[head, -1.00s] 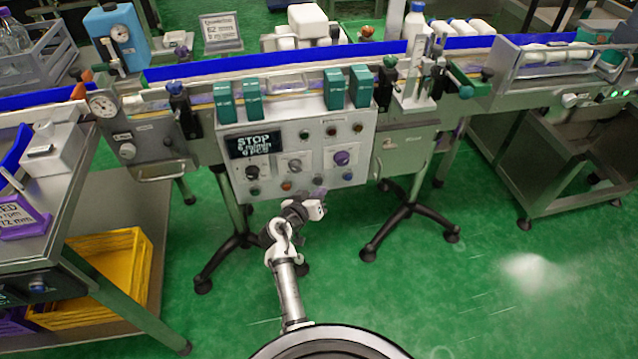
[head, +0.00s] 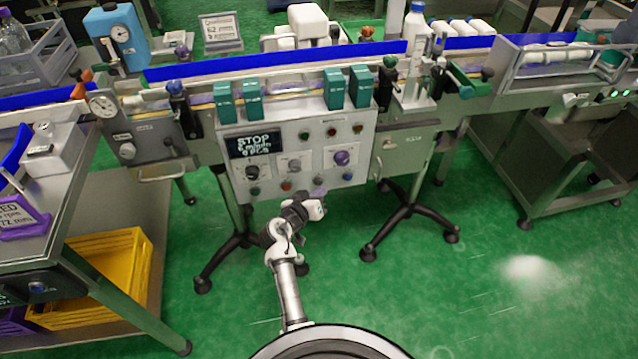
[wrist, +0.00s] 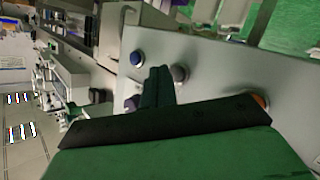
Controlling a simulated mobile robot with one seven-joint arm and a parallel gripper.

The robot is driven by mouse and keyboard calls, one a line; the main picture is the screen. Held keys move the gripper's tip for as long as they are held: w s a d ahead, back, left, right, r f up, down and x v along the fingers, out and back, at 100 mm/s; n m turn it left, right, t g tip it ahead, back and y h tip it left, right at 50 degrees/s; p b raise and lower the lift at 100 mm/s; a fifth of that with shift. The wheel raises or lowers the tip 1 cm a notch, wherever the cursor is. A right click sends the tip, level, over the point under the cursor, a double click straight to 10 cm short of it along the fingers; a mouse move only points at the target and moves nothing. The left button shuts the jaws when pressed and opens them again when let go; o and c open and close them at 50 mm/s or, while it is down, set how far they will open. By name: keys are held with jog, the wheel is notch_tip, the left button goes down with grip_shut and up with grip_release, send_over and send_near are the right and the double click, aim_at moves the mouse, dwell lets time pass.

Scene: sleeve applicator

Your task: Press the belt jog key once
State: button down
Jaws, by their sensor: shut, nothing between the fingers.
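The control panel (head: 270,150) is a light grey box on the conveyor front, with a dark display (head: 248,144) reading STOP. It carries knobs and small coloured buttons; labels are too small to read, so I cannot tell which is the belt jog key. My gripper (head: 320,198) is at the panel's lower edge in the head view. In the wrist view my gripper (wrist: 160,72) is shut and empty, its fingertips between a blue button (wrist: 137,58) and a grey button (wrist: 180,73). Whether it touches the panel is unclear. An orange button (wrist: 262,102) is partly hidden.
Several green blocks (head: 333,88) stand along the panel's top. The conveyor (head: 450,45) runs behind. Black-footed stands (head: 410,222) hold the line up. A yellow crate (head: 115,270) sits under the left bench. The green floor on the right is clear.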

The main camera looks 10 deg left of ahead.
jog(key=shift+w, duration=0.15)
jog(key=shift+w+a+b, duration=0.15)
jog(key=shift+w+b, duration=0.1)
jog(key=shift+b, duration=0.1)
jog(key=shift+w+a+b, duration=0.1)
jog(key=shift+w+b, duration=0.25)
jog(key=shift+w, duration=0.05)
dwell(0.6)
jog(key=shift+s, duration=0.2)
jog(key=shift+s+d, duration=0.25)
jog(key=shift+s, duration=0.35)
jog(key=s, duration=0.1)
jog(key=s+d, duration=0.1)
jog(key=s, duration=0.1)
jog(key=s+p, duration=0.1)
jog(key=shift+s+d, duration=0.3)
jog(key=shift+s, duration=0.1)
dwell(0.8)
